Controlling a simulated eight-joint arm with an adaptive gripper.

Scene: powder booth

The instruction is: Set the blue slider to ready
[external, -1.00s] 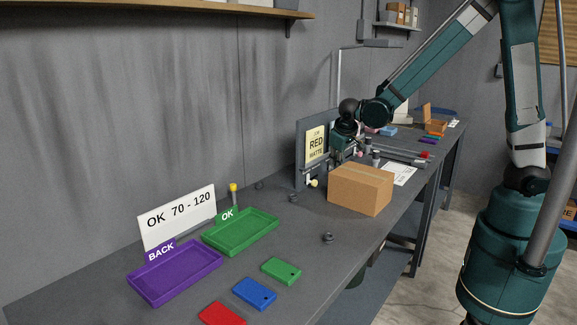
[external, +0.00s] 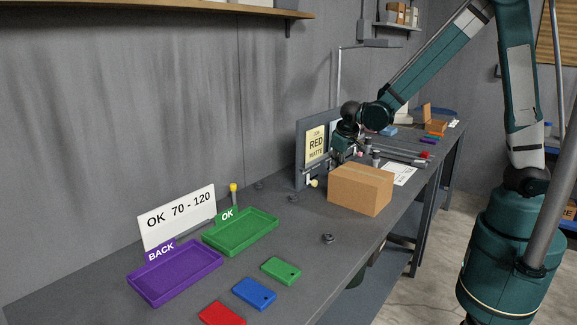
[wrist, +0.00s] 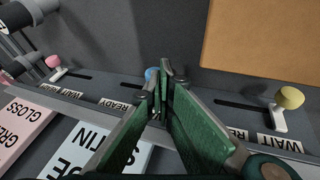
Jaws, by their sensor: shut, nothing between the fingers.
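The blue slider's knob (wrist: 151,74) shows in the wrist view just left of my fingertips. It is partly covered by my left finger, and I cannot tell whether they touch. Its dark slot runs left from the knob, above a READY label (wrist: 115,104). The knob stands to the right of that label; the slot's other end and label are hidden behind my fingers. My gripper (wrist: 167,76) is shut and empty, with its green fingers over the slider panel. In the external view my gripper (external: 342,150) is low at the panel, behind the cardboard box.
A pink knob (wrist: 52,61) is to the left and a yellow knob (wrist: 291,97) to the right, near a WAIT label. The cardboard box (external: 360,188) stands close to the panel. A RED MATTE sign (external: 316,143) stands beside it. Green (external: 205,240) and purple (external: 135,285) trays are farther off.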

